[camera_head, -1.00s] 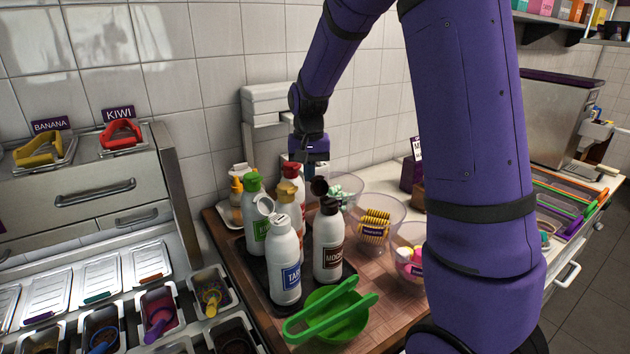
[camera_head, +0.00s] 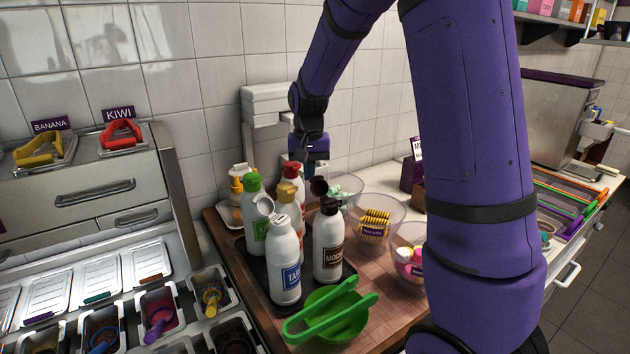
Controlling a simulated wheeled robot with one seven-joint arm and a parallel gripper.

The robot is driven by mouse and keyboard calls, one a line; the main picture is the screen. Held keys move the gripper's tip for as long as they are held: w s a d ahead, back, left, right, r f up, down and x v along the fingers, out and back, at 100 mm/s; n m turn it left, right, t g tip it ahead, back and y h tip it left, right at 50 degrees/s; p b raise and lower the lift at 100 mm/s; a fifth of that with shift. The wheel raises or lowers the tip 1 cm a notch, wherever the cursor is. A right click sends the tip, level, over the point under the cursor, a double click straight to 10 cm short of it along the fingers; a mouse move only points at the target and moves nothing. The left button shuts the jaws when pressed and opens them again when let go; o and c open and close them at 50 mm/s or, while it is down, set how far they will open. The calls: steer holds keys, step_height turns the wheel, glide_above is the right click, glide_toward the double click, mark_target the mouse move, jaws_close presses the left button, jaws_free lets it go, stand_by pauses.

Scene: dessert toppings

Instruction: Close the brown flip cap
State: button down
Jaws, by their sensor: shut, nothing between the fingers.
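The mocha bottle (camera_head: 328,250) is white with a brown label and stands upright at the right of the dark tray. Its brown flip cap (camera_head: 319,187) is open, with the lid tipped up at the upper left of the brown collar (camera_head: 329,205). My gripper (camera_head: 308,168) points down just above and behind the raised lid. It is shut and empty. Its fingertips are small and partly hidden, so I cannot tell whether they touch the lid.
White bottles (camera_head: 284,265) with white, green, tan and red caps crowd the tray's left. A green bowl with tongs (camera_head: 335,315) is in front. Clear bowls (camera_head: 383,212) of toppings stand at right. A tiled wall is behind.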

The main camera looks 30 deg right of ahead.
mark_target(319, 184)
steer(key=shift+s, duration=0.1)
stand_by(0.3)
steer(key=shift+s+r, duration=0.35)
steer(key=shift+s, duration=0.35)
steer(key=shift+s+r, duration=0.4)
steer(key=shift+s, duration=0.35)
steer(key=shift+s+r, duration=0.35)
steer(key=shift+s, duration=0.35)
steer(key=shift+s+f, duration=0.2)
steer(key=shift+s, duration=1.9)
steer(key=shift+f, duration=0.1)
steer(key=shift+s+f, duration=0.1)
steer(key=shift+f, duration=0.4)
step_height(319, 184, up, 8)
